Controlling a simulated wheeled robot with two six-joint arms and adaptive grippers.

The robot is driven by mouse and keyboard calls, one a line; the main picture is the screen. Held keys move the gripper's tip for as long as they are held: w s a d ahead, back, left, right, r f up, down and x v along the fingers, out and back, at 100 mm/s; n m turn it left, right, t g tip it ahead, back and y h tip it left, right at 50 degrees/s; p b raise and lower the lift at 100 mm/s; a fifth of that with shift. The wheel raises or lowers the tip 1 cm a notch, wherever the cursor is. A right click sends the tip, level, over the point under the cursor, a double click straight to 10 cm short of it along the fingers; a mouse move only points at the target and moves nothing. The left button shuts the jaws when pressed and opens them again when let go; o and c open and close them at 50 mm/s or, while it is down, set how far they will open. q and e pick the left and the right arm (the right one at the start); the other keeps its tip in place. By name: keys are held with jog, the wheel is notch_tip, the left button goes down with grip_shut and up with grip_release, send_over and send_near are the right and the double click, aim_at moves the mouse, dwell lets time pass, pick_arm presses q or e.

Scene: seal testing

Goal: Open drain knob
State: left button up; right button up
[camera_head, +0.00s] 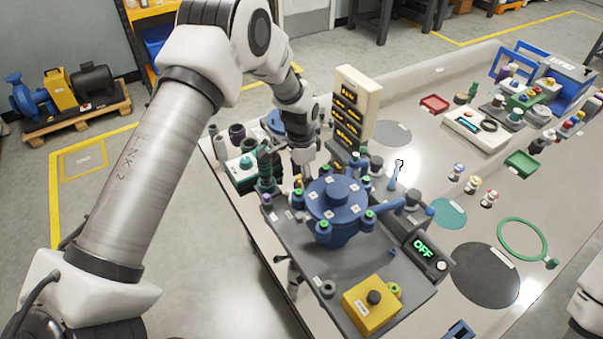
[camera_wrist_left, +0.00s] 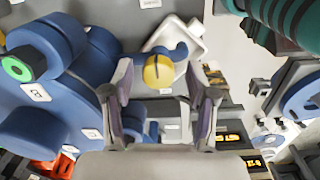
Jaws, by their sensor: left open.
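The blue round test fixture (camera_head: 342,225) stands on a dark plate in the middle of the head view. In the left wrist view a yellow round knob (camera_wrist_left: 158,72) sits on a short blue fitting, likely the drain knob. My left gripper (camera_head: 300,178) is at the far left side of the fixture. In the left wrist view its two fingers (camera_wrist_left: 158,80) are open, one on each side of the yellow knob, with gaps visible. I cannot tell the knob apart in the head view. My right gripper is not in view.
A display tower (camera_head: 352,110) stands close behind the left gripper. Green-capped clamps ring the fixture. A box reading OFF (camera_head: 425,250) and a yellow box (camera_head: 370,304) are at the plate's near side. Dark teal stacked parts (camera_head: 264,172) stand left of the gripper.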

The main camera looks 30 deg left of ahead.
pick_arm(q)
jog(key=shift+s+r, duration=0.1)
jog(key=shift+c, duration=1.1)
grip_shut()
